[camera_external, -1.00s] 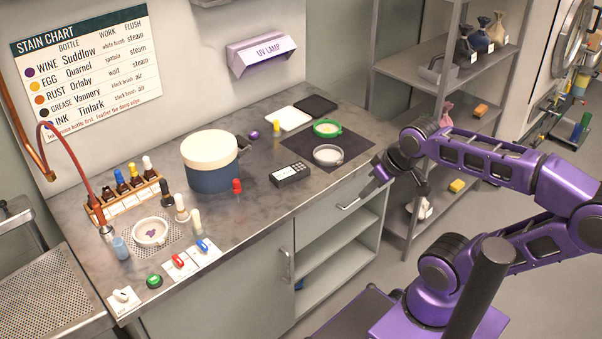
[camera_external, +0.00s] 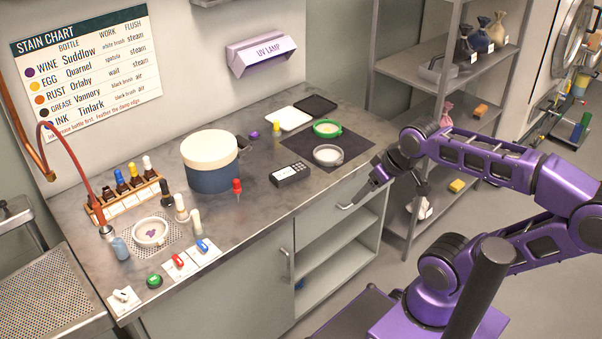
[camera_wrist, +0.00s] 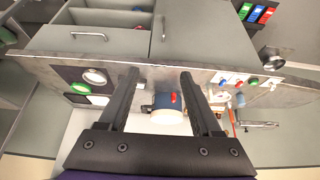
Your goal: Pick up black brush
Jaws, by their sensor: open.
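A dark upright piece with a black top (camera_external: 167,190) stands on the counter beside the bottle rack, by a white dish; it looks like the black brush, but it is small. Two cream-topped upright pieces (camera_external: 181,208) stand close by it. My gripper (camera_wrist: 158,76) is open and empty, its two dark fingers wide apart in the wrist view. In the external view my gripper (camera_external: 378,178) hangs at the counter's right front edge, far from the brush. I cannot pick out the brush in the wrist view.
A blue pot with a cream lid (camera_external: 211,162) stands mid-counter, between my gripper and the brush. A red-topped piece (camera_external: 237,187) and a dark box (camera_external: 290,174) are nearer me. A bottle rack (camera_external: 124,203) is at the left. Metal shelves (camera_external: 420,72) stand behind my arm.

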